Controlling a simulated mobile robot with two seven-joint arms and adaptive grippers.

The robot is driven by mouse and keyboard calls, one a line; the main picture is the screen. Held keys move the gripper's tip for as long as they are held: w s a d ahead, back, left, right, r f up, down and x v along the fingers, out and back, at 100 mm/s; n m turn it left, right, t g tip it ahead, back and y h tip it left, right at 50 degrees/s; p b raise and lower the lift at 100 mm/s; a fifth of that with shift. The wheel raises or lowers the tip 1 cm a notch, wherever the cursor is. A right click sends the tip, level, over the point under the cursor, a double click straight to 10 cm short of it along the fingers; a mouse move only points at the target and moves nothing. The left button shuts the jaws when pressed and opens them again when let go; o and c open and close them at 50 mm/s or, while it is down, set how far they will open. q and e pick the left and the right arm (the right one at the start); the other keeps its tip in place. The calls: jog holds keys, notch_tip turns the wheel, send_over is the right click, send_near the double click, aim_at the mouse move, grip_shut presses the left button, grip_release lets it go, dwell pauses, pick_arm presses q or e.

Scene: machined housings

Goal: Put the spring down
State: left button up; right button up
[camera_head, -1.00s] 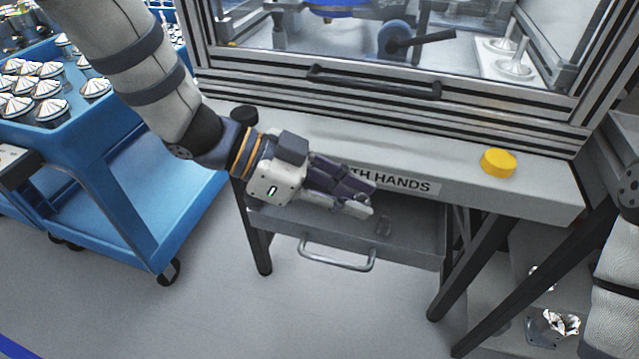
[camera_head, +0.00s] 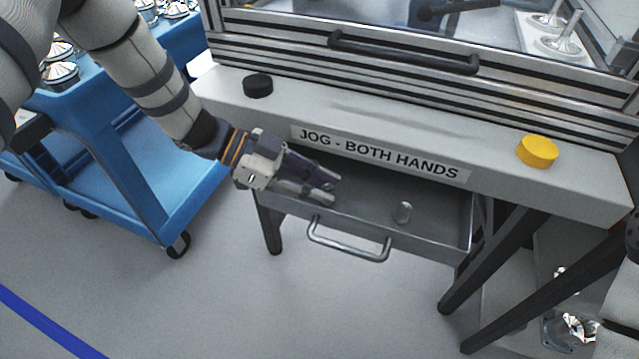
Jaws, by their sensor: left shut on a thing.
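My left gripper (camera_head: 322,190) reaches in from the left over the open grey drawer (camera_head: 440,236), near its left side. Its fingers are close together and point right. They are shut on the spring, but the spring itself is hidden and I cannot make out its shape. A small grey metal cylinder (camera_head: 403,212) is in the drawer, to the right of the fingers and apart from them; I cannot tell what it is. My right gripper is out of view; only part of my right arm shows at the right edge.
A bench ledge labelled "JOG - BOTH HANDS" (camera_head: 380,152) overhangs the drawer. A black button (camera_head: 258,86) and a yellow button (camera_head: 538,151) stand on it. The drawer handle (camera_head: 348,246) sticks out in front. A blue cart (camera_head: 110,170) stands left.

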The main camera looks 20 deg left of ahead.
pick_arm(q)
jog(key=shift+f, duration=0.2)
jog(key=o, duration=0.7)
jog(key=shift+c, duration=0.2)
jog(key=shift+a+r, duration=0.1)
jog(key=shift+r, duration=0.3)
jog(key=v, duration=1.1)
jog(key=shift+a+p, duration=0.35)
pick_arm(e)
jog(key=shift+w+r, duration=0.35)
jog(key=shift+r, duration=0.05)
pick_arm(q)
jog(key=shift+s+r, duration=0.1)
